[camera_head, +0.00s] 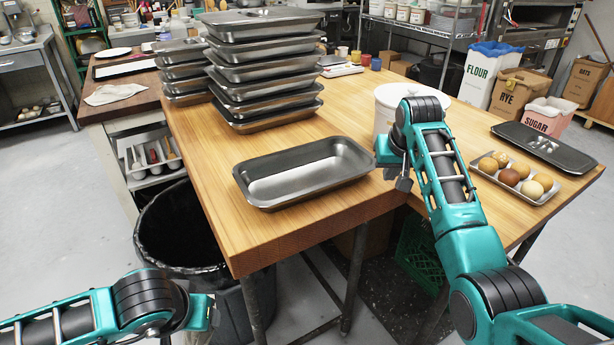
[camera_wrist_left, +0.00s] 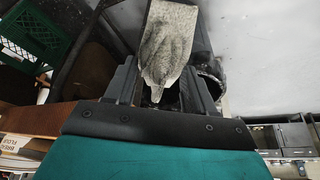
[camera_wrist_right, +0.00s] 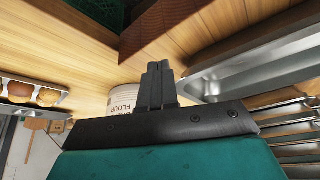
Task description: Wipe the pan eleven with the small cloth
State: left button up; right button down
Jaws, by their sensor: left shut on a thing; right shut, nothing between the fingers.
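An empty grey metal pan (camera_head: 303,172) sits alone near the front edge of the wooden table; I cannot read a number on it. My left gripper (camera_wrist_left: 160,92) is shut on a small grey, smudged cloth (camera_wrist_left: 168,40) that spreads out beyond its fingers. My right gripper (camera_head: 403,184) is shut and empty, just right of the pan and above the table. Its closed fingers also show in the right wrist view (camera_wrist_right: 158,70), with the pan (camera_wrist_right: 255,65) to their right.
Tall stacks of similar pans (camera_head: 262,70) stand behind the single pan. A white flour tub (camera_head: 385,105) is behind my right gripper. A black bin (camera_head: 180,235) stands below the table's left edge.

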jog(key=w+r, duration=0.1)
jog(key=r, duration=0.1)
jog(key=w+r, duration=0.1)
jog(key=r, duration=0.1)
jog(key=w+a+r, duration=0.1)
jog(key=w+r, duration=0.1)
jog(key=r, duration=0.1)
jog(key=shift+a, duration=0.1)
jog(key=shift+f, duration=2.4)
jog(key=shift+f, duration=0.35)
jog(key=shift+r, duration=0.1)
jog(key=shift+r, duration=2.95)
